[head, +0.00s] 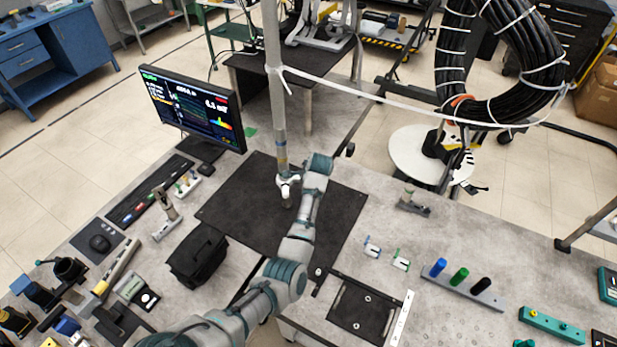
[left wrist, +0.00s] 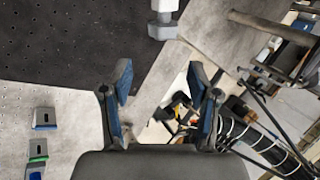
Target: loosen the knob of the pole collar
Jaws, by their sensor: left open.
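The upright grey pole (head: 277,110) stands at the dark mat's back part. A white pole collar (head: 287,181) is around its lower part. In the left wrist view a pale grey piece with a wider block at its end (left wrist: 162,30), seemingly the collar's knob, shows at the top edge; the rest is cut off. My left gripper (left wrist: 161,72) is open and empty, its blue-padded fingers apart and short of that block, not touching it. In the head view my left arm reaches up beside the collar, and its wrist hides the fingers. My right gripper is in neither view.
A black perforated mat (head: 235,210) lies under the pole. A black bag (head: 198,256) and a monitor (head: 195,105) stand left. Small clips (head: 372,247) and a peg rack (head: 462,287) lie right. A white cable (head: 370,95) runs from the pole to a hanging black coil (head: 520,95).

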